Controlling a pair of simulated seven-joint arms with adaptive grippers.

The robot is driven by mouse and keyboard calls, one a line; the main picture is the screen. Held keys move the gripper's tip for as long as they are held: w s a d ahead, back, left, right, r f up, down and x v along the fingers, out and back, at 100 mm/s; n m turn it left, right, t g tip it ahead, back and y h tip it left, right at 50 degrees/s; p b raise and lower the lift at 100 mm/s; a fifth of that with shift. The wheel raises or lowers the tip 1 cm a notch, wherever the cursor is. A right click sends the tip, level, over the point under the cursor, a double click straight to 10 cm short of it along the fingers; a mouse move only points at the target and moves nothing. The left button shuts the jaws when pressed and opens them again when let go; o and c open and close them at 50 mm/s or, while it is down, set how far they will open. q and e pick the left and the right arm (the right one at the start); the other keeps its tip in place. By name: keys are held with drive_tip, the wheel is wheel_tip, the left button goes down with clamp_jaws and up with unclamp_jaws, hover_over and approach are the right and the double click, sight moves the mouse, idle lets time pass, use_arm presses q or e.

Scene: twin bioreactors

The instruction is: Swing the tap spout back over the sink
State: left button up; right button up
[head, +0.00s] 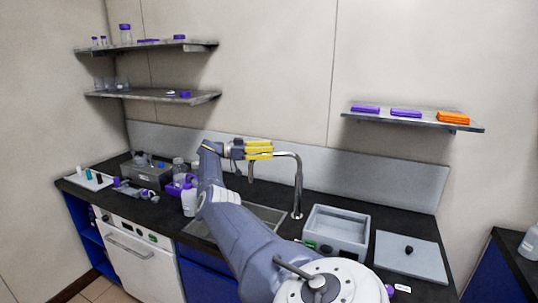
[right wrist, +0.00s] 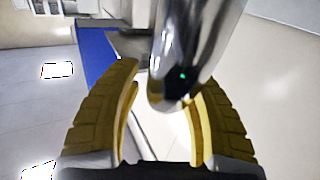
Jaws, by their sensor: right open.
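The chrome tap (head: 298,185) stands behind the sink on the black worktop. Its spout (head: 286,154) arches to the left in the head view, with its outlet end hanging down near my right gripper. The sink (head: 268,214) is partly hidden by my right arm. My right gripper (head: 270,150) has yellow fingers and is level with the top of the spout. My left gripper is not in view.
Bottles, a purple rack and a dark tray (head: 150,176) crowd the left worktop. Shelves (head: 415,118) hang on the wall above. The air around the tap's right side is clear.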

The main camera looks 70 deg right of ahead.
wheel_tip(320, 180, up, 8)
drive_tip(key=shift+r, duration=0.1)
idle(0.4)
